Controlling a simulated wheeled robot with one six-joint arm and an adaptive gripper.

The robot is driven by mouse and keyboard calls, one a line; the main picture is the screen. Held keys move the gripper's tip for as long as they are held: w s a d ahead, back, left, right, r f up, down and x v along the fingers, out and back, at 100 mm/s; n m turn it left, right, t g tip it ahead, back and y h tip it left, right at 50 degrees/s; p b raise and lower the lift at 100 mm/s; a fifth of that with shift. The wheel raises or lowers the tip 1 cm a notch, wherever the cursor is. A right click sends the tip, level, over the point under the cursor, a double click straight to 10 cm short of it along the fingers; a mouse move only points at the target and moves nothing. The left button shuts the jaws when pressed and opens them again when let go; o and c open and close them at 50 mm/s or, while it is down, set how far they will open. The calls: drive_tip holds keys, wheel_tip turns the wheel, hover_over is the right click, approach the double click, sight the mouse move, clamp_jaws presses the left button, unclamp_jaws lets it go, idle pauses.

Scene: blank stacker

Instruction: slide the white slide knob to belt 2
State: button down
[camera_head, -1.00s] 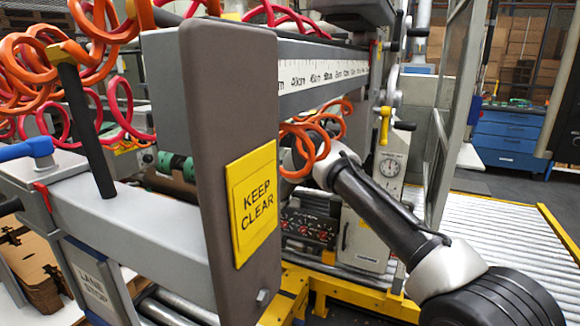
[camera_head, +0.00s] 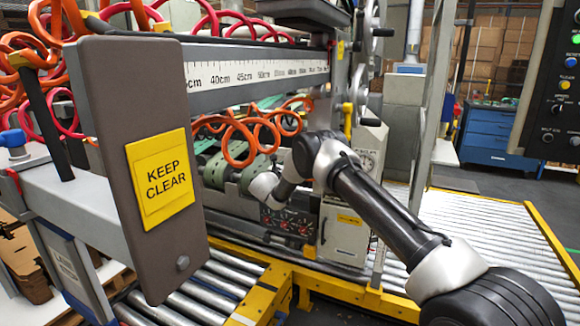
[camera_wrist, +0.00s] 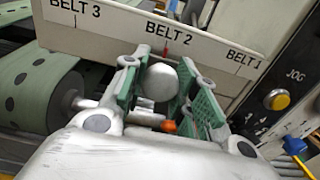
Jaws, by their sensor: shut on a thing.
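The white slide knob (camera_wrist: 160,82) is a round ball between the green-padded fingers of my gripper (camera_wrist: 165,76) in the wrist view. My gripper is shut on it. Behind it is a pale label strip (camera_wrist: 110,27) marked BELT 3, BELT 2 and BELT 1 from left to right. The knob appears just below the BELT 2 label (camera_wrist: 168,35), with a small red mark (camera_wrist: 165,49) between them. An orange-red piece (camera_wrist: 169,126) shows below the knob. In the head view, my arm reaches into the machine; its fingers and the knob cannot be made out there.
A brown post with a KEEP CLEAR sign (camera_head: 161,177) stands in front left. Orange coiled hoses (camera_head: 240,140) hang close to my wrist. A dark button panel (camera_head: 555,90) is at the right. A JOG button (camera_wrist: 277,99) is right of the label strip.

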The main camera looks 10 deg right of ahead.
drive_tip(key=shift+a, duration=0.1)
drive_tip(key=c, duration=1)
unclamp_jaws()
drive_tip(key=shift+c, duration=0.2)
drive_tip(key=v, duration=1.2)
drive_tip(key=shift+s+f, duration=0.1)
